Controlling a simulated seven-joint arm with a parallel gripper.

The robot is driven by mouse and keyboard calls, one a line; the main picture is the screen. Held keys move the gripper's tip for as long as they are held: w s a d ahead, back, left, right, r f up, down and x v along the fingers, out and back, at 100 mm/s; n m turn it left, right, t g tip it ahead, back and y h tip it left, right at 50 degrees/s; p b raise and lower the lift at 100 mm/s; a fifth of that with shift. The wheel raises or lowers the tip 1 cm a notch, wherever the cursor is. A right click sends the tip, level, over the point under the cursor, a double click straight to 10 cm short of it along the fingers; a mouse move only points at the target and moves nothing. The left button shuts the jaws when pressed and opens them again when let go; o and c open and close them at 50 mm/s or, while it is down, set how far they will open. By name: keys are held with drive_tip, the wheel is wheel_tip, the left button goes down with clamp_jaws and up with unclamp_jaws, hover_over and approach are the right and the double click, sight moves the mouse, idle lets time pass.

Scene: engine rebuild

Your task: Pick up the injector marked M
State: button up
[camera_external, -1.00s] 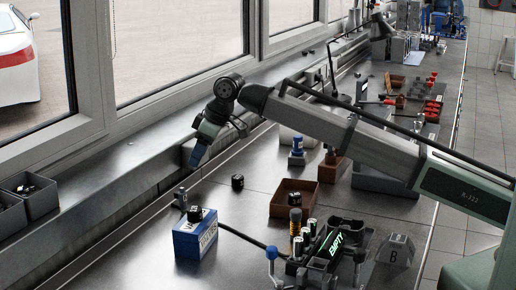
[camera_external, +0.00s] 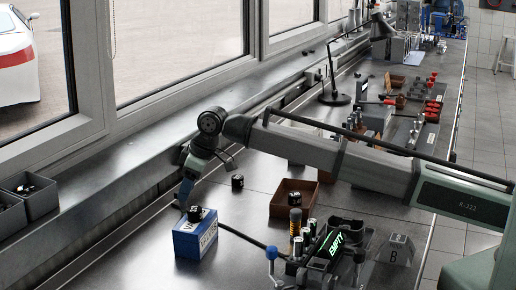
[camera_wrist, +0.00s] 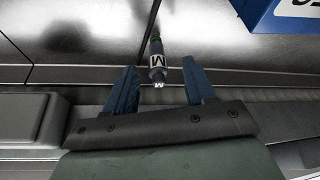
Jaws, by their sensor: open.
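The injector marked M (camera_wrist: 158,62) shows in the wrist view as a small grey cylinder with a white band and a black M. It lies between the tips of the two blue fingers of my gripper (camera_wrist: 160,68), with a visible gap on each side. My gripper is open and empty.
The blue box (camera_external: 195,240) with a black part on top stands close right of my gripper; its corner shows in the wrist view (camera_wrist: 270,15). A black cable runs from there across the bench. A black cap (camera_external: 237,183) and a brown tray (camera_external: 283,205) are farther right.

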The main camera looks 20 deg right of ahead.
drive_tip(key=shift+d+x, duration=0.1)
drive_tip(key=shift+x, duration=1.2)
drive_tip(key=shift+d+x, duration=0.15)
drive_tip(key=shift+x, duration=1.1)
drive_tip(key=shift+c, duration=0.3)
clamp_jaws()
